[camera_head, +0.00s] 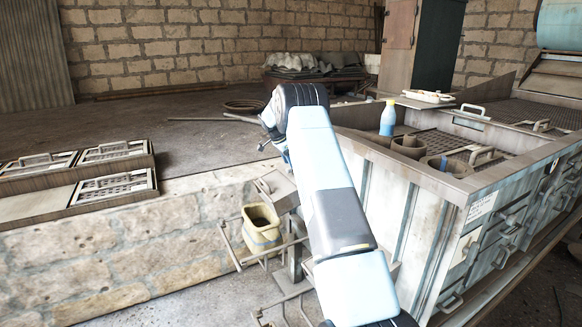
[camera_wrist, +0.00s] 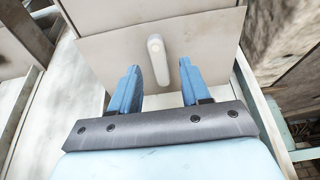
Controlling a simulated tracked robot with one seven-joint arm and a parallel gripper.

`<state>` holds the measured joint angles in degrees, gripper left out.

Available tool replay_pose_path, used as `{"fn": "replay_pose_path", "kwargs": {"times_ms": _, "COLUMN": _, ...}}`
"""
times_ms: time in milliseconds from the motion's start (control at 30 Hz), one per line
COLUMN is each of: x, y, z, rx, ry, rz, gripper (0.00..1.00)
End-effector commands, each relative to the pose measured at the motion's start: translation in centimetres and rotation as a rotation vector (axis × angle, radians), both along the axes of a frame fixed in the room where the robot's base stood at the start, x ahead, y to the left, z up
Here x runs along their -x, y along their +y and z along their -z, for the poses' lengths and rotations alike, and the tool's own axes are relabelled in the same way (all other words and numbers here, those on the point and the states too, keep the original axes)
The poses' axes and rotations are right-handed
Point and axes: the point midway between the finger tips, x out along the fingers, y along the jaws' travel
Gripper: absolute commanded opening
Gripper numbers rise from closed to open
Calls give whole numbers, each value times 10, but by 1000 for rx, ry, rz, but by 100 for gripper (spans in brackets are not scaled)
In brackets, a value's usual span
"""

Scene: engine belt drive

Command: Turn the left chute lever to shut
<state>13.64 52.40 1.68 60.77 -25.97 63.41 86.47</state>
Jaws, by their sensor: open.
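A pale grey lever (camera_wrist: 156,48) stands on a light flat panel (camera_wrist: 105,52) in the wrist view. It points roughly up and down the picture, tilted slightly. My gripper (camera_wrist: 160,66) is open, with one blue finger on either side of the lever in the picture. A gap shows between the lever and each finger, and no contact shows. How deep the lever sits between the fingers I cannot tell. In the head view my arm reaches over a grey chute box (camera_head: 277,190), and the lever cannot be made out there.
A yellow bucket (camera_head: 262,228) hangs in a metal frame below the chute. A low stone wall (camera_head: 130,250) runs to the left. A large pale bin bench (camera_head: 400,195) stands close on the right, with a blue bottle (camera_head: 388,120) on it.

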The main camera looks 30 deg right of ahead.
Motion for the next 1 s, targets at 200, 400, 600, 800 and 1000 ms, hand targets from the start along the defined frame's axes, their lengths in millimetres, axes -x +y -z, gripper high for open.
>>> {"fn": "replay_pose_path", "kwargs": {"times_ms": 200, "x": 0, "y": -10, "z": 22, "rx": 1, "ry": 1, "rz": 0, "gripper": 47}}
{"fn": "replay_pose_path", "kwargs": {"times_ms": 400, "x": 0, "y": -12, "z": 28, "rx": 0, "ry": -1, "rz": 0, "gripper": 47}}
{"fn": "replay_pose_path", "kwargs": {"times_ms": 600, "x": 0, "y": -12, "z": 28, "rx": 0, "ry": -1, "rz": 0, "gripper": 47}}
{"fn": "replay_pose_path", "kwargs": {"times_ms": 800, "x": 0, "y": -12, "z": 28, "rx": 0, "ry": -1, "rz": 0, "gripper": 30}}
{"fn": "replay_pose_path", "kwargs": {"times_ms": 1000, "x": 0, "y": -13, "z": 27, "rx": 1, "ry": -1, "rz": 1, "gripper": 10}}
